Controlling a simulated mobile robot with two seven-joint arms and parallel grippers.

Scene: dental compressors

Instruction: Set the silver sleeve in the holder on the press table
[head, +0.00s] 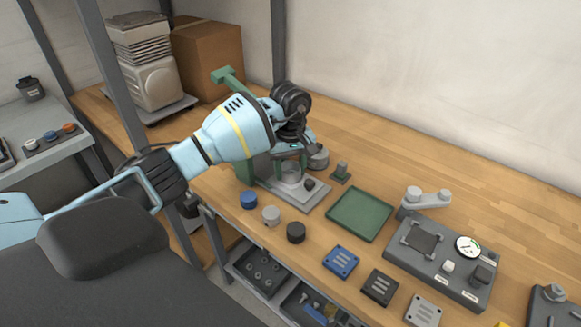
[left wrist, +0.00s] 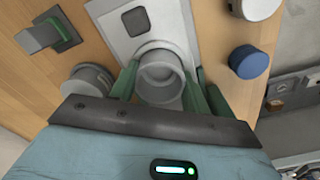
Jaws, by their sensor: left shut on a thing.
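My left gripper (head: 291,167) is over the grey base plate of the green press (head: 313,198). Its green fingers are shut on the silver sleeve (head: 291,173), a short grey open-topped cylinder. In the left wrist view the sleeve (left wrist: 161,78) sits between the fingers, with its round opening facing the camera. The press table plate (left wrist: 122,12) with a dark square shows just beyond it. The holder is mostly hidden by the sleeve and fingers, and I cannot tell whether the sleeve is fully down in it. My right gripper is not in view.
Blue (head: 249,199), light grey (head: 271,215) and black (head: 296,232) round caps stand in front of the press. A grey round part (head: 318,158) and a small green stand (head: 341,173) are close behind it. An empty green tray (head: 359,214) lies to the right.

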